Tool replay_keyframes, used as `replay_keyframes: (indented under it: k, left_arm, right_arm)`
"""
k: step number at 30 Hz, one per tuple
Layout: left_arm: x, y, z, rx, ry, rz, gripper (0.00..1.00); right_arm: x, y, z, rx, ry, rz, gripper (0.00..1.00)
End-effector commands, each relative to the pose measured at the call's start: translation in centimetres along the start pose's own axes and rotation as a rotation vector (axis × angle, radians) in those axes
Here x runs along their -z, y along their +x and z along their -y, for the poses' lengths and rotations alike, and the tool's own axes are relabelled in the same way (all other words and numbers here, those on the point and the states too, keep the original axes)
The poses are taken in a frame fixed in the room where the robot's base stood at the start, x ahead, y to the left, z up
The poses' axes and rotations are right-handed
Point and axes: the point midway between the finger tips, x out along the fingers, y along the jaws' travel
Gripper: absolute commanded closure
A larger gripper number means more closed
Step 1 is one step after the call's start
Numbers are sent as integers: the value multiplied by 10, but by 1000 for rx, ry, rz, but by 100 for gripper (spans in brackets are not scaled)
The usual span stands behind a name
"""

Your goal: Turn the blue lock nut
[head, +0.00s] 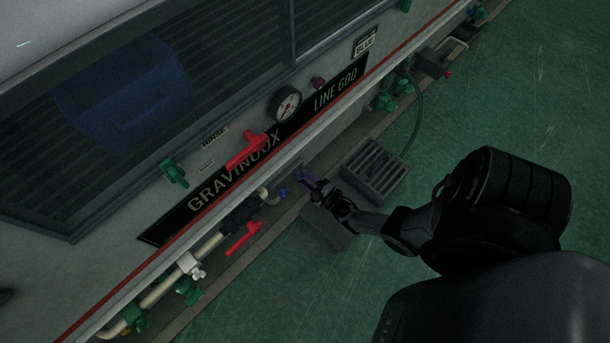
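A small blue part (284,191), which looks like the blue lock nut, sits low on the machine front at the end of the pale pipework. My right gripper (309,180) reaches in from the right, just right of the blue part and seemingly apart from it. A bluish-purple patch shows at its fingertips; I cannot tell if it is part of the fingers or a held thing. The fingers are small and dark, so their opening is unclear. My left gripper is not in view.
A red lever (247,151) sticks out above, and another red handle (243,238) hangs below left. A grey slotted crate or grate (375,170) stands on the green floor behind my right wrist. A pressure gauge (286,104) and green valves (174,173) line the machine front.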

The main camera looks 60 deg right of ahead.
Motion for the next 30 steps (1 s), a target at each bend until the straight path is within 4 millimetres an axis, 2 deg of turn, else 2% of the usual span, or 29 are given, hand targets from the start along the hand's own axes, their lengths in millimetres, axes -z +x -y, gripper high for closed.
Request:
replay_keyframes:
  k: [9,15,21,30]
  left_arm:
    - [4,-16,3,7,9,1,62]
    - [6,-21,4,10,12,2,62]
    - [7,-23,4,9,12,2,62]
    - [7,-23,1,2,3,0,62]
  right_arm:
    - [1,-53,-2,3,0,2,62]
    - [1,-82,-1,1,0,2,62]
    - [0,-97,-1,0,0,1,62]
    - [0,-100,0,-1,0,0,62]
